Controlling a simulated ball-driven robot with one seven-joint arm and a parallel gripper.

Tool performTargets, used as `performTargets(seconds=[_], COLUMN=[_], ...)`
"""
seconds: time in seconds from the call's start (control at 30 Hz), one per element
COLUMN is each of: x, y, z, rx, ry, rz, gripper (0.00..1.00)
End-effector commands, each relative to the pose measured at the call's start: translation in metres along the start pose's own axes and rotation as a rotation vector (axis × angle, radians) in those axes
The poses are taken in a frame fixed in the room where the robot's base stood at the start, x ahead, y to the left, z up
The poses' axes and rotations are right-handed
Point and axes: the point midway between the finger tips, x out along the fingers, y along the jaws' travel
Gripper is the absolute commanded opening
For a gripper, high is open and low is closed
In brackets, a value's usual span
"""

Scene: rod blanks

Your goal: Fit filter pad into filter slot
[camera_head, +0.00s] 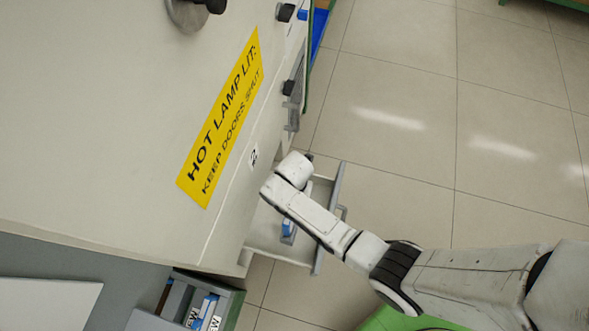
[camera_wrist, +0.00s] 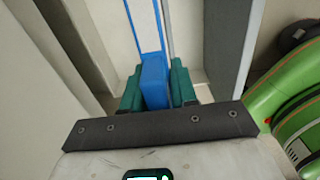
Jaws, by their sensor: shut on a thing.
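My gripper (camera_wrist: 156,80) has its teal fingers closed on both sides of a blue block, which I take as the filter pad (camera_wrist: 154,72). Beyond the block, a pale strip with blue edges (camera_wrist: 145,28) runs away from the fingers; I cannot tell whether it is part of the pad or the filter slot. In the head view, my arm reaches over an open drawer (camera_head: 278,247) in the cabinet side, and a blue and white piece (camera_head: 288,229) shows inside it. The fingers are hidden there by my arm. How the pad sits relative to the slot cannot be made out.
The pale cabinet (camera_head: 110,130) with a yellow hot-lamp label (camera_head: 222,120) fills the left. A grey bin (camera_head: 231,308) with blue pieces and "NEW" labels is at the lower left. The drawer front (camera_head: 327,225) stands close to my arm. Tiled floor (camera_head: 400,110) is clear at right.

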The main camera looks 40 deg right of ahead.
Motion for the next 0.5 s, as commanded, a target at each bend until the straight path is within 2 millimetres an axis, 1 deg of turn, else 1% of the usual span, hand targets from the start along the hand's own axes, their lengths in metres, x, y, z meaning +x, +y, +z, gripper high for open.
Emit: performTargets(seconds=[0.03, 0.2, 0.5], x=[0.008, 0.017, 0.018], y=[0.000, 0.001, 0.000], z=[0.000, 0.000, 0.000], rx=[0.000, 0.000, 0.000], ry=[0.000, 0.000, 0.000], rz=[0.000, 0.001, 0.001], gripper=[0.00, 0.00, 0.00])
